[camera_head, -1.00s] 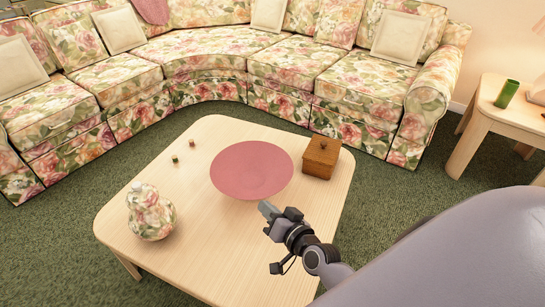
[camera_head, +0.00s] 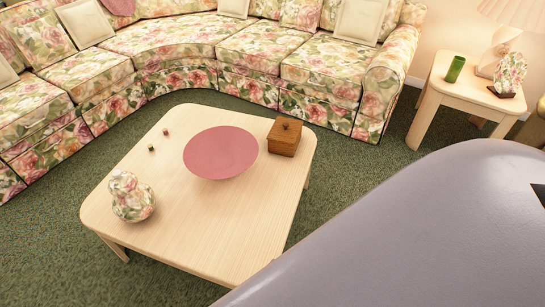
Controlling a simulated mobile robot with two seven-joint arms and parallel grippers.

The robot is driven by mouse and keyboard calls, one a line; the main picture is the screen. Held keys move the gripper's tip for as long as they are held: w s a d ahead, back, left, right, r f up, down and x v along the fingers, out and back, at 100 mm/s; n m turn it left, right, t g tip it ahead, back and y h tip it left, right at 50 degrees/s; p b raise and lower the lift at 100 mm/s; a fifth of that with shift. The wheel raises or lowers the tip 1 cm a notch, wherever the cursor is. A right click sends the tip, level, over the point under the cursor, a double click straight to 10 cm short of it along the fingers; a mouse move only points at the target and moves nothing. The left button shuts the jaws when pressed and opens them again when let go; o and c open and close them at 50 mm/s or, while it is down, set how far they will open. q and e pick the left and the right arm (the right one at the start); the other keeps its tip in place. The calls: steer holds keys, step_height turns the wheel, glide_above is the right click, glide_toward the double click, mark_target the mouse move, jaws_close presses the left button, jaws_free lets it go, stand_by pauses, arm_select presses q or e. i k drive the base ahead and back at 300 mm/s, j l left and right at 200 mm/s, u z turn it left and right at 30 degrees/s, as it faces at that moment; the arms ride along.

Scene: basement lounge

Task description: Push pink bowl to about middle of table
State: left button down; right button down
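The pink bowl (camera_head: 221,153) is wide and shallow. It sits upright on the pale wooden table (camera_head: 205,235), beyond the middle toward the far side. Its right rim is close beside a wooden box in the picture. Neither of my grippers shows in the head view. A large grey part of my arm fills the lower right and covers the view there.
The brown lidded box (camera_head: 284,137) stands near the table's right corner. A floral gourd-shaped vase (camera_head: 131,197) stands at the left. Two tiny objects (camera_head: 151,149) lie near the far left edge. The table's near part is bare. A floral sofa (camera_head: 215,50) curves behind.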

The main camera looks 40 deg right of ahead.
mark_target(225, 152)
steer(key=k+u, duration=0.15)
steer(key=u, duration=0.2)
steer(key=k+u, duration=0.15)
steer(key=u, duration=0.25)
steer(key=l+u, duration=0.5)
steer(key=k+l, duration=0.1)
steer(key=l, duration=0.3)
steer(key=k+l, duration=0.1)
steer(key=l, duration=0.35)
steer(key=k+l, duration=0.1)
steer(key=l, duration=0.3)
steer(key=k+l, duration=0.1)
steer(key=l, duration=0.3)
steer(key=k+l, duration=0.1)
steer(key=l, duration=0.3)
steer(key=k+l, duration=0.1)
steer(key=l, duration=0.35)
steer(key=k+l, duration=0.1)
steer(key=l, duration=0.3)
steer(key=i+l, duration=0.25)
steer(key=i, duration=0.05)
